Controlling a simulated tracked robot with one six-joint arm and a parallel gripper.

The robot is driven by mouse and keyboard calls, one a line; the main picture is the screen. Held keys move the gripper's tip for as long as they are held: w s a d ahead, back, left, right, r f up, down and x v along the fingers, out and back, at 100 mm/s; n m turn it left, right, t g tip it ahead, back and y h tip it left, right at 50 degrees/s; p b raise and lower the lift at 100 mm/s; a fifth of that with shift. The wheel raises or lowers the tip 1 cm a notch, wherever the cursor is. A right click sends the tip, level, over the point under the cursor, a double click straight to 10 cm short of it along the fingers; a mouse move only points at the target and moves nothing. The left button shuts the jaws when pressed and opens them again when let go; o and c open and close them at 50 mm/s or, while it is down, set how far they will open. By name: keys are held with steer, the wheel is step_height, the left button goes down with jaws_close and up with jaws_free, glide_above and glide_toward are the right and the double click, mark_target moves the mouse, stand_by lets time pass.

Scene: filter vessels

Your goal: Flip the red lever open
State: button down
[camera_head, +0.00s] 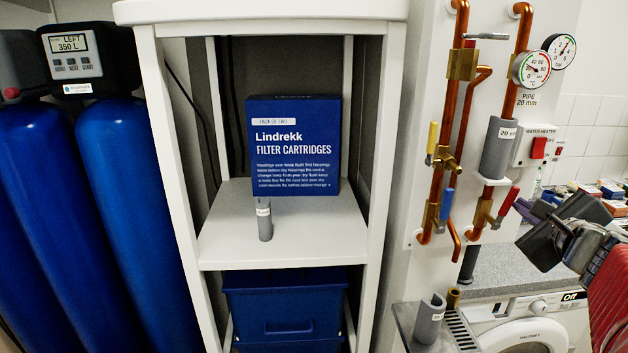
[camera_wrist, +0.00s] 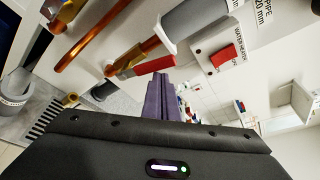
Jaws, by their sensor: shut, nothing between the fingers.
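The red lever (camera_head: 508,201) sits on a brass valve (camera_head: 483,211) at the foot of the right copper pipe. In the head view it slants up and to the right from the valve. The lever also shows in the wrist view (camera_wrist: 150,66), just beyond my purple fingertips (camera_wrist: 160,80). My gripper (camera_head: 541,209) is shut and empty, to the right of the lever in the head view. The fingertips look close to the lever's free end, but I cannot tell whether they touch it.
A yellow lever (camera_head: 432,138) and a blue lever (camera_head: 447,204) are on the left pipe. A grey pipe sleeve (camera_head: 497,148) is above the red lever. The water heater switch box (camera_head: 535,146) is on the wall nearby. A washing machine (camera_head: 530,325) stands below.

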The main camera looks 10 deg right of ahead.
step_height(320, 180, up, 10)
stand_by(0.7)
steer(key=shift+f, duration=0.1)
